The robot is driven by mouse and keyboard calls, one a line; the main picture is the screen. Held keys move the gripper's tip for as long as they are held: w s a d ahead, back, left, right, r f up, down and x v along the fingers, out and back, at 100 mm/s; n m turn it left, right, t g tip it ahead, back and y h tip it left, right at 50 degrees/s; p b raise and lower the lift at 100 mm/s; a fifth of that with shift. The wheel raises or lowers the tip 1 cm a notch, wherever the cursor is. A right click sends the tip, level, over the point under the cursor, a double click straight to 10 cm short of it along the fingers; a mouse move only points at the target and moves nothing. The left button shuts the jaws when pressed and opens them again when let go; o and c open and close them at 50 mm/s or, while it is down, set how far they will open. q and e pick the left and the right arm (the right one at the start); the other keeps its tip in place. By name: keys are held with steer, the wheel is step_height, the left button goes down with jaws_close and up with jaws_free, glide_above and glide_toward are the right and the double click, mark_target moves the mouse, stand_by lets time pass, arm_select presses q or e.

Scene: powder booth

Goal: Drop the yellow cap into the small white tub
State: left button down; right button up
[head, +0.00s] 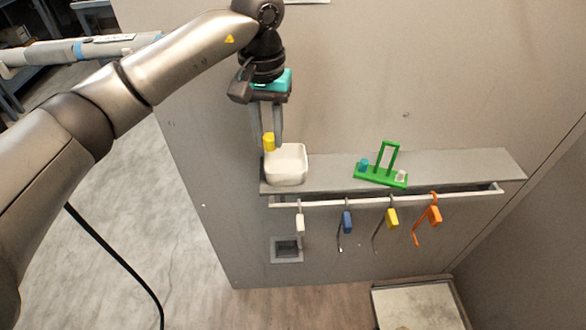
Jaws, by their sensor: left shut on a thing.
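The yellow cap (269,141) is a small yellow cylinder at the fingertips of my left gripper (268,139). The gripper points down and is shut on the cap. The small white tub (287,165) stands on the left end of the grey shelf, open at the top. The cap is at the tub's upper left edge in the picture; I cannot tell whether it is over the opening or behind the rim. My right gripper is not in view.
The grey shelf (470,169) also bears a green stand (382,177) with a blue and a white piece. Below, a rail (320,203) carries white, blue (347,222), yellow (392,217) and orange (433,215) hanging tools. The shelf's right part is clear.

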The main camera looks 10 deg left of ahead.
arm_select(q)
steer(key=w, duration=0.3)
steer(key=b, duration=0.5)
glide_above(278, 171)
steer(key=shift+s+f, duration=0.1)
steer(key=shift+f, duration=3.55)
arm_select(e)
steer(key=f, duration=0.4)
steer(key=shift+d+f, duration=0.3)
arm_select(q)
steer(key=shift+p, duration=0.3)
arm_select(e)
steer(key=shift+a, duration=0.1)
arm_select(q)
steer(key=c, duration=0.6)
jaws_free()
steer(key=shift+r, duration=0.1)
step_height(278, 171, up, 15)
steer(key=p, duration=0.2)
steer(key=shift+p, duration=0.3)
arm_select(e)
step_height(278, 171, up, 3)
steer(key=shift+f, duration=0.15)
